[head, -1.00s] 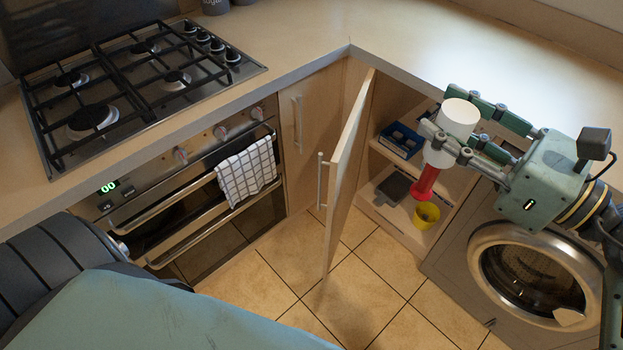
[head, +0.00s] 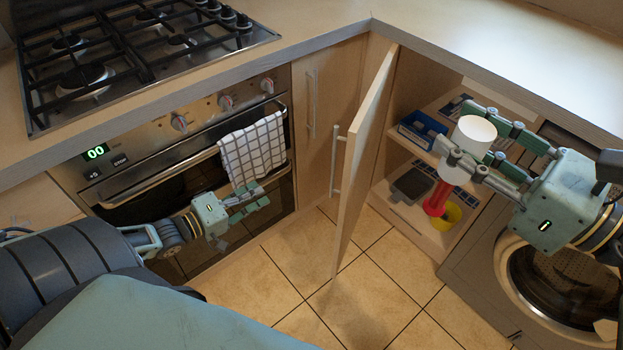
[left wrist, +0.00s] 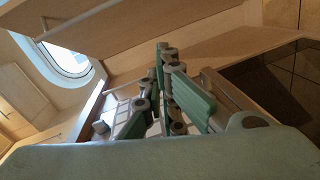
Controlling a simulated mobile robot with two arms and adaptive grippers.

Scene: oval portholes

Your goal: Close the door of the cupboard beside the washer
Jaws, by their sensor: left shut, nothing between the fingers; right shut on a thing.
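The cupboard door (head: 362,165) stands wide open beside the washer (head: 560,265), with its bar handle (head: 335,160) on the face turned towards the oven. Inside the cupboard, two shelves (head: 412,215) show. My left gripper (head: 258,200) is shut and empty, in front of the oven and left of the door, apart from it. Its shut fingers also show in the left wrist view (left wrist: 172,95). My right gripper (head: 470,150) is shut on a white cylinder (head: 474,134), held in front of the cupboard opening near the washer.
A blue box (head: 420,132) is on the upper shelf. A dark flat item (head: 411,185), a red thing (head: 436,200) and a yellow cup (head: 447,215) show lower down. A checked towel (head: 253,148) hangs on the oven (head: 150,165). The tiled floor (head: 300,265) is clear.

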